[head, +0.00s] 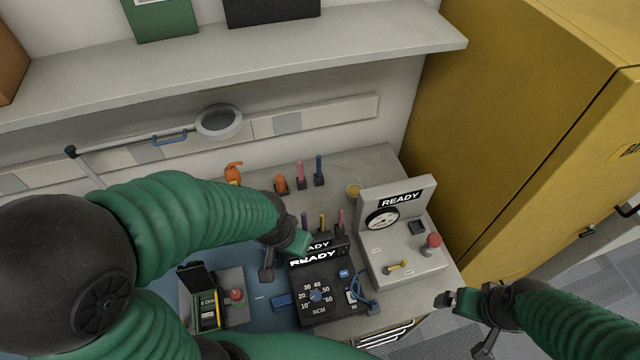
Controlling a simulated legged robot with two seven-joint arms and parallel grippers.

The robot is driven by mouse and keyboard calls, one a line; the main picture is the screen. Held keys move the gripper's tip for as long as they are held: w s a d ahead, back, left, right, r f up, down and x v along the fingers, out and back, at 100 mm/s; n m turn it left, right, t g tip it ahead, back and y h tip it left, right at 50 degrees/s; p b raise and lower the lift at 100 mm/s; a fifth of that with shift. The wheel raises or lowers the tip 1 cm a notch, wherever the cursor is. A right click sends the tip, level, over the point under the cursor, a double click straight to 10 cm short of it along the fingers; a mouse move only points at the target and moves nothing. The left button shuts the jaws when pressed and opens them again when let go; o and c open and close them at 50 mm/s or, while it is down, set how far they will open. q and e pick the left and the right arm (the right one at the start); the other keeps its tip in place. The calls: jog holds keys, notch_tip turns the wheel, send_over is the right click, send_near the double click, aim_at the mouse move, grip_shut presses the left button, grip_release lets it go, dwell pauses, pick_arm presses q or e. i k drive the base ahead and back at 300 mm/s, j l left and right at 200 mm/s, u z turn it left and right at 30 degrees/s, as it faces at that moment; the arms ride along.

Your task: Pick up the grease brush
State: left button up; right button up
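Several upright tools with coloured handles stand in small dark holders on the bench. At the back are an orange one (281,184), a pink one (301,174) and a blue one (319,170). Purple, yellow (322,223) and pink (340,219) handles stand behind the black READY unit. I cannot tell which one is the grease brush. My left gripper (284,256) is open and empty, over the bench just left of the READY unit and in front of the back row. My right gripper (467,322) is open and empty, beyond the bench's right edge.
A black torque tester (320,300) and a grey gauge box (402,247) with a red button occupy the bench. A small yellow pot (353,190) stands near the gauge box. A shelf (250,65) overhangs the back. A yellow cabinet (500,110) stands right.

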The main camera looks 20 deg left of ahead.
aim_at(305, 226)
jog(key=u, duration=0.85)
